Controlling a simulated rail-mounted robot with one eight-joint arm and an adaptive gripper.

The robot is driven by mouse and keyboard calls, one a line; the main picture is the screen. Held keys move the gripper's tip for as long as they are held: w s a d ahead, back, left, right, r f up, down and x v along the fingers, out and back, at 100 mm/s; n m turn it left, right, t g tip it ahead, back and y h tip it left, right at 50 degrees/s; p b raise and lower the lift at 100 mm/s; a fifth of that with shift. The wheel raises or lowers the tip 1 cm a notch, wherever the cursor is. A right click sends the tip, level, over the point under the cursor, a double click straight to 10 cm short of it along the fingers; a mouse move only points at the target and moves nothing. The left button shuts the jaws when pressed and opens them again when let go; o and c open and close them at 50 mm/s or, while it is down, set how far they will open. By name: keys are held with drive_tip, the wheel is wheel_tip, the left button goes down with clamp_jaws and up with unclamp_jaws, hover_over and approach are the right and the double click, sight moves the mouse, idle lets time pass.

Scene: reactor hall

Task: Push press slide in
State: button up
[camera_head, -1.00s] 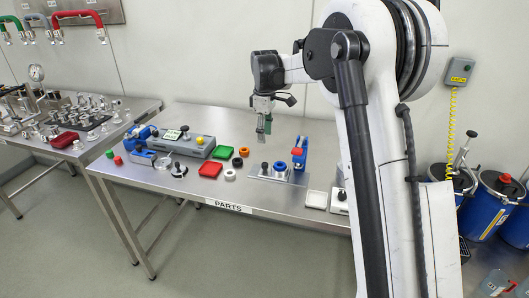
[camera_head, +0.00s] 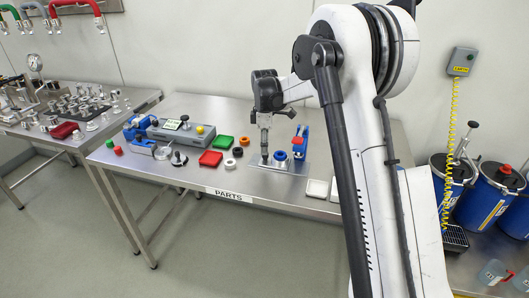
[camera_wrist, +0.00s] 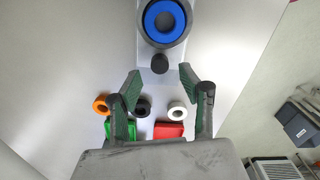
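The press (camera_head: 299,141) is a blue upright frame with a red top on a flat metal base plate (camera_head: 291,168) at the right of the parts table. Its slide carries a blue ring (camera_head: 280,155) in a grey round holder. In the wrist view the blue ring (camera_wrist: 165,20) is at the top, and a black knob (camera_wrist: 160,63) stands below it. My gripper (camera_wrist: 158,79) is open and empty, with its fingertips spread below the knob in the picture. In the head view my gripper (camera_head: 264,153) is low over the left part of the base plate and hides the knob.
Left of the press lie an orange ring (camera_head: 245,141), a black ring (camera_head: 237,152), a white ring (camera_head: 230,164), a green tray (camera_head: 223,142) and a red tray (camera_head: 210,158). A grey device (camera_head: 182,132) stands farther left. White trays (camera_head: 317,188) lie at the front right.

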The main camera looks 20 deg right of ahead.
drive_tip(key=shift+f, duration=1.7)
clamp_jaws()
